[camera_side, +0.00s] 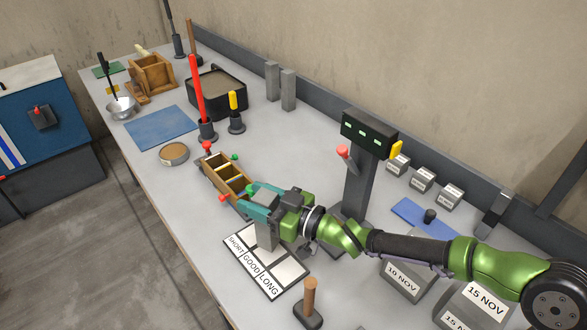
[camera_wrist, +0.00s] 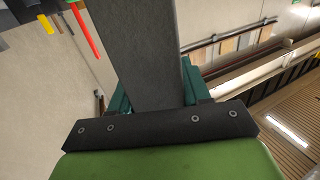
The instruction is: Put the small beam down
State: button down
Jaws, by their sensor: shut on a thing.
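My gripper (camera_side: 262,203), with teal fingers, is shut on a small grey beam (camera_side: 266,236). The beam is upright, and its lower part shows below the fingers over the white board (camera_side: 290,270) marked SHORT, GOOD and LONG. I cannot tell whether its lower end touches the board. In the wrist view the beam (camera_wrist: 135,50) fills the upper middle, between the teal fingers.
A wooden mould (camera_side: 226,178) with red and green knobs stands just behind my gripper. A dark post with a display (camera_side: 368,133) rises to the right. A wooden-handled tool (camera_side: 309,298) stands in front of the board. Two grey beams (camera_side: 288,90) stand at the back wall.

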jog(key=shift+f, duration=1.25)
jog(key=shift+f, duration=0.2)
jog(key=c, duration=0.5)
grip_release()
jog(key=shift+f, duration=0.1)
jog(key=shift+d, duration=0.15)
jog(key=v, duration=1.1)
jog(key=shift+s+d, duration=0.2)
jog(key=shift+d, duration=0.15)
